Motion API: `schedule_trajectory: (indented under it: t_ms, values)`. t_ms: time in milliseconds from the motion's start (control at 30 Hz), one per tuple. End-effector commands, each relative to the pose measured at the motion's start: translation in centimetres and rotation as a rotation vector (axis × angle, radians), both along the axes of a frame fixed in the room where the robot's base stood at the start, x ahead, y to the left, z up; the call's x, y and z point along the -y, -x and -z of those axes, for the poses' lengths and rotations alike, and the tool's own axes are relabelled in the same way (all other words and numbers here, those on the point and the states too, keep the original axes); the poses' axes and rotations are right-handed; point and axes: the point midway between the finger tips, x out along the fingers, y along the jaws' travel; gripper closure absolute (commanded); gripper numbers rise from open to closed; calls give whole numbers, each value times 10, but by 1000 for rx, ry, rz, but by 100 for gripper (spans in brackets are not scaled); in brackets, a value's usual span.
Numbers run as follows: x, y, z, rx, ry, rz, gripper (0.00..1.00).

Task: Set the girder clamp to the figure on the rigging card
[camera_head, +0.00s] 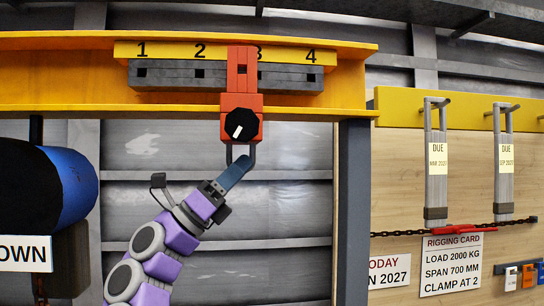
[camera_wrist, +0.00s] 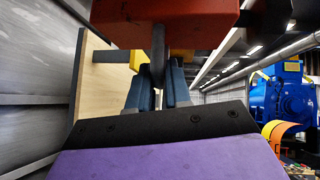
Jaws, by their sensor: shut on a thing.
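The orange-red girder clamp (camera_head: 241,78) sits on the yellow girder (camera_head: 60,75) and covers much of the 3 on the number strip (camera_head: 170,50), which reads 1 to 4. On its front is a black knob (camera_head: 241,125) with a white mark pointing down and left. A grey loop (camera_head: 253,155) hangs under the clamp. My gripper (camera_head: 238,168) is shut on this loop from below. In the wrist view the blue fingers of my gripper (camera_wrist: 158,85) close around the loop (camera_wrist: 158,50), under the clamp (camera_wrist: 165,20). The rigging card (camera_head: 451,262) reads "CLAMP AT 2".
A grey slotted rail (camera_head: 165,75) runs along the girder. A grey post (camera_head: 353,200) stands right of my arm, before a wooden board (camera_head: 400,180) with two hanging tagged slings (camera_head: 436,165). A blue machine (camera_wrist: 285,95) shows in the wrist view.

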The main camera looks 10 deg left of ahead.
Motion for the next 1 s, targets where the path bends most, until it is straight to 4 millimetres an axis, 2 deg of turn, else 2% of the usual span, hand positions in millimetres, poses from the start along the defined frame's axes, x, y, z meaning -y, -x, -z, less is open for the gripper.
schedule_trajectory:
  t_ms: [33,100,533,733,1000]
  values:
    - [-12,0,-3,-4,5,-6,100]
    - [-23,2,-2,-6,7,-6,100]
    - [-70,16,-1,-6,6,-6,100]
    - [-76,19,0,-5,5,-6,100]
    - [-75,19,0,-5,4,-5,100]
